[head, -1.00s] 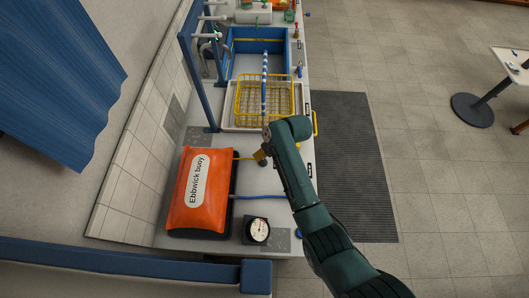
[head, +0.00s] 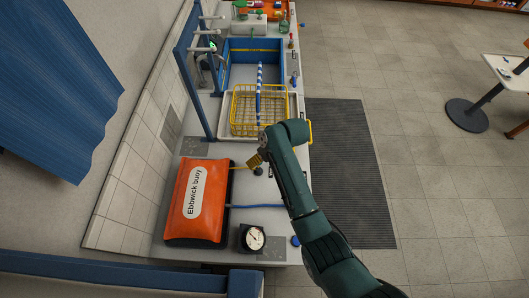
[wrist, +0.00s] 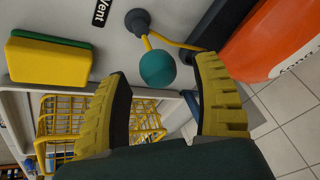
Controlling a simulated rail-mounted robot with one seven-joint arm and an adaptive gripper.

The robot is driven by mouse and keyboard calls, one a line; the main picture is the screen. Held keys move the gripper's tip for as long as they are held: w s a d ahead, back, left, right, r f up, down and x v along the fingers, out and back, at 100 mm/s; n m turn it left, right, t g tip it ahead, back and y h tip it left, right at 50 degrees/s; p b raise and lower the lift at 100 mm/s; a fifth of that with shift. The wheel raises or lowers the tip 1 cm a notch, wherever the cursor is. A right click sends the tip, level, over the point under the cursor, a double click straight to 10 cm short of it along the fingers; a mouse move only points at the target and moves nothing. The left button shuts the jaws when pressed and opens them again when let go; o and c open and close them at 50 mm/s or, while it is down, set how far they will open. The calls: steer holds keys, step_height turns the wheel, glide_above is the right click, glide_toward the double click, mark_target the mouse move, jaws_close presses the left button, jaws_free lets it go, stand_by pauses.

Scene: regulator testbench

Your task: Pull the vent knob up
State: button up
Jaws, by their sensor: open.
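In the wrist view, a teal ball-shaped vent knob (wrist: 158,68) sits on a short yellow stem above a round dark grey base (wrist: 138,20). A dark "Vent" label (wrist: 100,12) is beside the base. My gripper (wrist: 163,73) is open, with one yellow ribbed finger on each side of the ball. I see no contact between the fingers and the ball. In the head view, my gripper (head: 257,158) is over the bench beside the dark grey base (head: 258,171), and the knob's ball is hard to make out there.
The orange Ebbwick buoy (head: 197,205) lies left of the base, joined by yellow and blue hoses. A dial gauge (head: 254,238) stands in front. Behind are a yellow wire basket (head: 240,110) and a blue basin (head: 235,62). A yellow-green block (wrist: 45,60) is left of the knob.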

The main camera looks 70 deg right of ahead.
steer(key=v, duration=1)
steer(key=shift+r, duration=0.2)
steer(key=shift+s, duration=0.15)
